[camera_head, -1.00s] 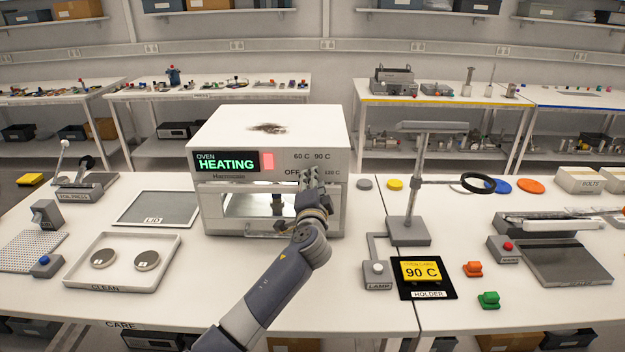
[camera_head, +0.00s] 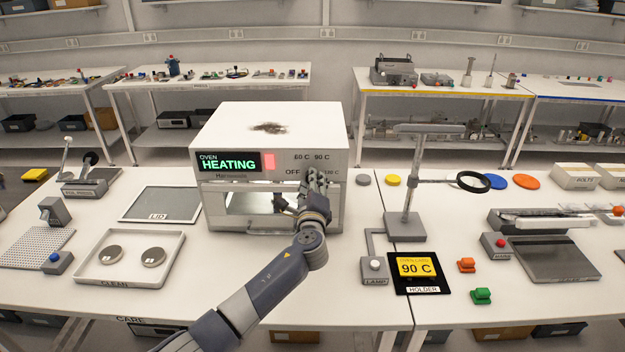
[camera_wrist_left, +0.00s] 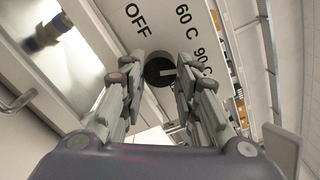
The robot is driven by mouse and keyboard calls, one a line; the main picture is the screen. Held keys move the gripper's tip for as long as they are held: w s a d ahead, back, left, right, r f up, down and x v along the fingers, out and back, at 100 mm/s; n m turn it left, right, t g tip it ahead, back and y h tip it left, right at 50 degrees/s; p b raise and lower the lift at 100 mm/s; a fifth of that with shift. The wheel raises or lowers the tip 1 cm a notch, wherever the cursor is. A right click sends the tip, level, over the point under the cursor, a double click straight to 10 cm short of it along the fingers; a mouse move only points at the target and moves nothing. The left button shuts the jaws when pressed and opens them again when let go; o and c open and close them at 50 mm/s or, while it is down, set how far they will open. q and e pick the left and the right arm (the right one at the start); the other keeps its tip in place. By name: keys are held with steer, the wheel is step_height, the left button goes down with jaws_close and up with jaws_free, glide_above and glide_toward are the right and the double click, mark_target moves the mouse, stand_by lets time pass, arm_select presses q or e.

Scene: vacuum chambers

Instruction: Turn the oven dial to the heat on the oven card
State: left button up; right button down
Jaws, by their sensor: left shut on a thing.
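The white oven (camera_head: 270,118) stands on the bench. Its green display reads HEATING, beside a lit red panel. OFF, 60 C and 90 C labels surround the dial on its upper right front. My left gripper (camera_head: 317,180) is at this dial and hides it in the head view. In the left wrist view the dark round dial (camera_wrist_left: 160,72) sits between the fingers of my left gripper (camera_wrist_left: 160,88), which is shut on it. A pale mark on the dial points toward the 90 C side. The yellow oven card (camera_head: 415,267) reads 90 C and lies in the black holder (camera_head: 420,288).
A lamp switch (camera_head: 374,267) and a stand with a ring (camera_head: 405,228) are right of the oven. A tray (camera_head: 88,270) with two metal discs and a lid plate (camera_head: 160,204) are left. Orange (camera_head: 466,265) and green (camera_head: 481,296) pieces lie near the holder.

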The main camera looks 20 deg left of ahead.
arm_select(q)
steer(key=shift+m+p, duration=0.45)
steer(key=shift+m, duration=0.65)
steer(key=shift+f, duration=0.1)
steer(key=o, duration=1.1)
steer(key=shift+c, duration=0.2)
steer(key=v, duration=1.2)
